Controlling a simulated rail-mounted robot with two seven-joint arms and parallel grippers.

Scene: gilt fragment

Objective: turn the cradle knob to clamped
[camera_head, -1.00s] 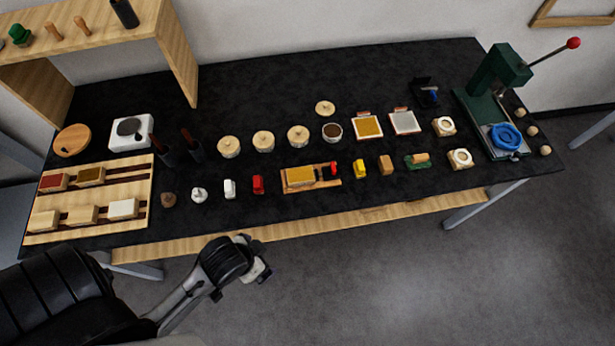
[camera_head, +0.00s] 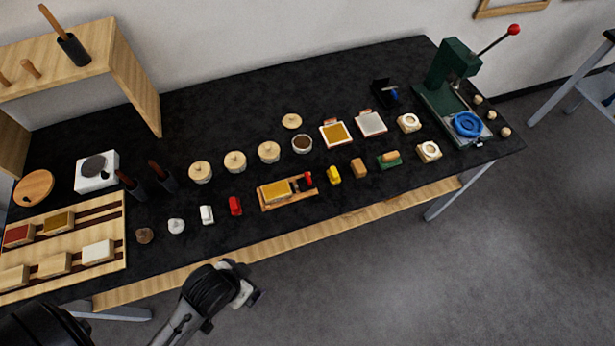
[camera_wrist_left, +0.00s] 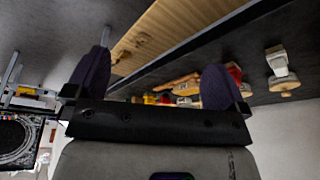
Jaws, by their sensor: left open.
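The green press (camera_head: 452,68) stands at the right end of the black bench, its lever ending in a red ball. A blue ring-shaped cradle (camera_head: 467,124) sits on its base plate. A small dark part (camera_head: 479,144) at the plate's front edge may be the cradle knob; its setting is too small to tell. My left gripper (camera_head: 256,296) is in front of the bench's front edge, far left of the press. In the left wrist view its two dark fingers (camera_wrist_left: 155,80) are spread apart with nothing between them. My right gripper is not in view.
Lidded round pots (camera_head: 235,161) stand behind. Several round knobs (camera_head: 491,115) lie right of the press. The floor in front is clear.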

